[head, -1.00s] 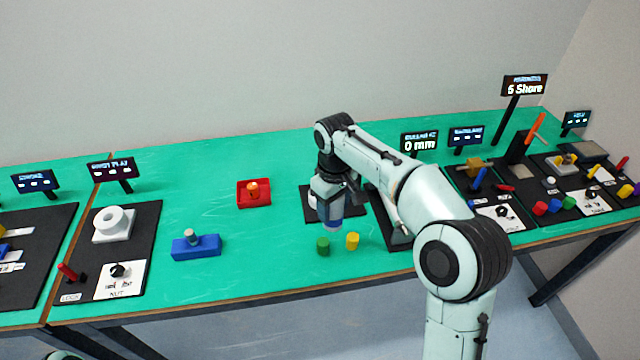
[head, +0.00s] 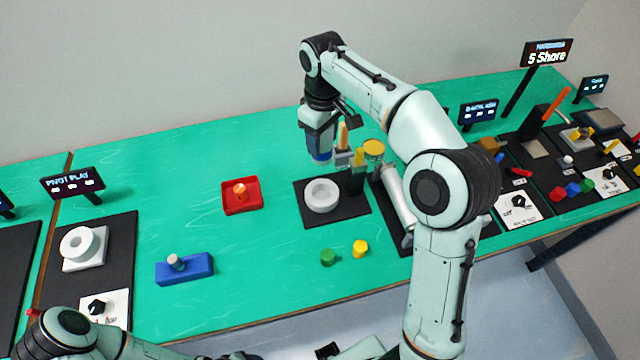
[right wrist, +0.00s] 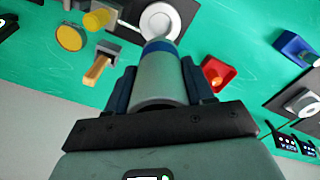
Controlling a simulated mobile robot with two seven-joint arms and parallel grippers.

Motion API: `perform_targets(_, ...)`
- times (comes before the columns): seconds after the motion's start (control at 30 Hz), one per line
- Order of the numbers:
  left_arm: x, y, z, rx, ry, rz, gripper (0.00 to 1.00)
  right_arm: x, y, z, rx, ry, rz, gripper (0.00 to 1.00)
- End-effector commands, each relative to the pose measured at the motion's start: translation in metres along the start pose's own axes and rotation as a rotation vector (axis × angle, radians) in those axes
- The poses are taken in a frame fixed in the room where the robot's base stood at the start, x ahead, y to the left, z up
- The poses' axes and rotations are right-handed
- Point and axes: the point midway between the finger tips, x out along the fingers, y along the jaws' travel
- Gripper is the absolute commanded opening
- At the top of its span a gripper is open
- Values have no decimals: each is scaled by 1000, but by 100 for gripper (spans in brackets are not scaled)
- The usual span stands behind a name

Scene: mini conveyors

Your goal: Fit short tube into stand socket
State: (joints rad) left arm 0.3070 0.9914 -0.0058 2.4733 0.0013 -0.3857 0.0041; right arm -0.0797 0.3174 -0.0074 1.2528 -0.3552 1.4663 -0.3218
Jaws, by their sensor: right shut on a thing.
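My right gripper (head: 320,150) is raised above the table, behind and above a black mat. It is shut on a grey tube with a blue band, which shows clearly in the right wrist view (right wrist: 160,80) between the two dark fingers. The tube is clear of the table. A white round socket (head: 321,195) with a central hole sits on the black mat (head: 350,212); it also shows beyond the tube's far end in the right wrist view (right wrist: 178,15), partly hidden by the tube.
Beside the socket stand upright posts and a yellow round disc (head: 374,147). A red tray (head: 254,203) with an orange piece and a blue block (head: 198,269) with a grey peg lie left. Open table lies between.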

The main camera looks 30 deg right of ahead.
Motion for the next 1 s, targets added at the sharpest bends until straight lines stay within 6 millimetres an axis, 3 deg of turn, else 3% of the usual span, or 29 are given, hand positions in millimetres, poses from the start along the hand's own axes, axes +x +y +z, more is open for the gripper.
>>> perform_targets(0.03, 9, -5, 5, -3, -7, -3, 60, 20, -1, 2, 1, -8, -3, 11)
perform_targets(0.3, 25, -13, 12, -7, -18, -6, 60, 90, 0, 2, 2, -8, -2, 11)
perform_targets(0.4, 28, -14, 13, -7, -19, -7, 60, 107, 0, 2, 2, -5, -1, 11)
perform_targets(0.67, 31, -16, 14, -7, -21, -7, 60, 130, 0, 1, 1, -4, -1, 11)
perform_targets(0.9, 36, -18, 16, -9, -23, -8, 60, 170, 0, 1, 1, -4, 0, 11)
perform_targets(1.0, 37, -19, 16, -9, -24, -8, 60, 176, 0, 1, 1, -3, 0, 11)
